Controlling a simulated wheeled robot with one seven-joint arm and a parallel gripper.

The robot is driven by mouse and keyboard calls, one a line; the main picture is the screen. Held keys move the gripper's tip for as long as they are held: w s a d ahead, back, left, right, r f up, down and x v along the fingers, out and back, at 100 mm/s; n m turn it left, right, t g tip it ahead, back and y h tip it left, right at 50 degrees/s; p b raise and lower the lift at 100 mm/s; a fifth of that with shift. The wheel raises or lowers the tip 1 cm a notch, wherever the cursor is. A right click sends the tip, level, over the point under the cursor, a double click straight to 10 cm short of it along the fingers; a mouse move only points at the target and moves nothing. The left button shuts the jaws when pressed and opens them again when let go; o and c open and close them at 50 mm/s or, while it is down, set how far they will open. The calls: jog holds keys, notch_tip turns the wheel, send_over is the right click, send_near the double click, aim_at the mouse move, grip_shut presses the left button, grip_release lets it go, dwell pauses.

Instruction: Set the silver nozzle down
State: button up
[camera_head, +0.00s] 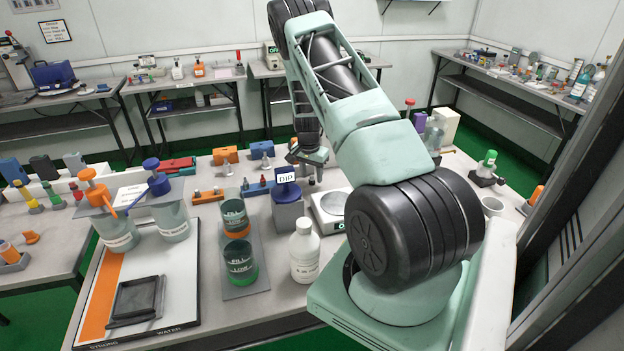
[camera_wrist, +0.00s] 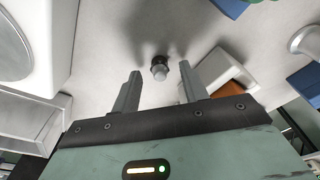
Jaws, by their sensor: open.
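My gripper (camera_wrist: 158,71) is open, its two grey fingers spread apart in the wrist view. A small silver nozzle (camera_wrist: 160,73) with a dark collar stands on the pale bench top, in line with the gap between the fingertips, with bare space on both sides. I see no finger touching it. In the head view my gripper (camera_head: 308,160) is low over the back of the middle bench, behind the blue DIP block. The nozzle is hard to make out there among small metal parts under the gripper.
The blue DIP block (camera_head: 287,190), a scale (camera_head: 330,209) and a white bottle (camera_head: 304,252) stand in front of the gripper. Two dark cups (camera_head: 239,262) are at left. An orange and white block (camera_wrist: 226,82) lies right of the fingers in the wrist view.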

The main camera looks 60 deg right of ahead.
jog(key=shift+f, duration=0.65)
grip_shut()
jog(key=shift+d+r, duration=0.1)
